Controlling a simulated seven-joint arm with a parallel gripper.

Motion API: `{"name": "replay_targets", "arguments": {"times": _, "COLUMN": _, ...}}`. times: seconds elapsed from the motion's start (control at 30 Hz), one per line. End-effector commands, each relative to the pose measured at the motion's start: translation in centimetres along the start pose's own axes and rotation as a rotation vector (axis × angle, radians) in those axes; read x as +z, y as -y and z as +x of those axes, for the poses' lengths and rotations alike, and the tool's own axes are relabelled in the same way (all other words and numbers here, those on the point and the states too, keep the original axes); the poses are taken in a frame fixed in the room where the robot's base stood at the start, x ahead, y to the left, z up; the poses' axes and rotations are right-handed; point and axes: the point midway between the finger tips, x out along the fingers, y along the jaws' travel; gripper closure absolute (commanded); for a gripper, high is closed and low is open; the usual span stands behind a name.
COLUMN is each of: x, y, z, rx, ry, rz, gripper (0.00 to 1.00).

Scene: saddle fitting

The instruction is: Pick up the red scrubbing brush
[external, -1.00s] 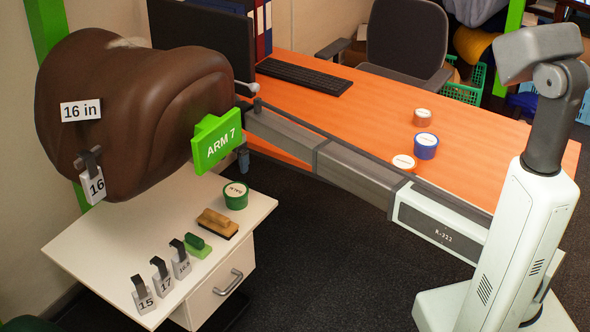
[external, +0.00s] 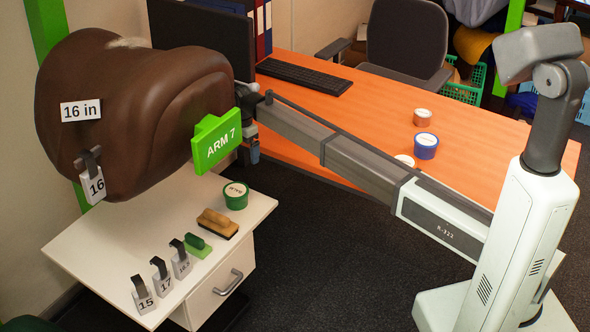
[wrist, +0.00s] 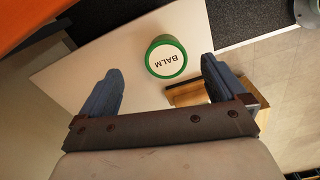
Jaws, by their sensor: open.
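I see no red scrubbing brush in either view. A wooden brush with a tan back and dark bristles (external: 217,222) lies on the white cabinet top, and part of it shows in the wrist view (wrist: 188,96), partly hidden by my right finger. A small green block with a grip (external: 197,245) lies beside it. My gripper (external: 253,150) is above the cabinet's back edge, partly hidden by the green ARM 7 sign. In the wrist view my gripper (wrist: 161,66) is open and empty, with the balm tin showing below, between the fingers.
The green balm tin (external: 235,195) stands behind the wooden brush. Several numbered tags, such as 17 (external: 162,280), stand at the cabinet's front left. A brown saddle (external: 130,110) and the ARM 7 sign (external: 217,142) overhang the cabinet. An orange desk (external: 370,115) is behind my arm.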

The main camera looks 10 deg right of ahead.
Motion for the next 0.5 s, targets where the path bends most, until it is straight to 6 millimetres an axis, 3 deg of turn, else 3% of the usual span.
{"name": "replay_targets", "arguments": {"times": 0.03, "x": 3.0, "y": -0.1, "z": -1.0, "rx": 0.010, "ry": 0.001, "rz": 0.030, "gripper": 0.02}}
{"name": "replay_targets", "arguments": {"times": 0.1, "x": 7.1, "y": -0.3, "z": -2.6, "rx": 0.027, "ry": 0.003, "rz": 0.073, "gripper": 0.02}}
{"name": "replay_targets", "arguments": {"times": 0.3, "x": 17.3, "y": -0.5, "z": -7.5, "rx": 0.069, "ry": 0.009, "rz": 0.174, "gripper": 0.02}}
{"name": "replay_targets", "arguments": {"times": 0.43, "x": 21.9, "y": -0.3, "z": -10.6, "rx": 0.074, "ry": 0.013, "rz": 0.199, "gripper": 0.02}}
{"name": "replay_targets", "arguments": {"times": 0.5, "x": 22.3, "y": -0.5, "z": -12.2, "rx": 0.056, "ry": 0.011, "rz": 0.161, "gripper": 0.02}}
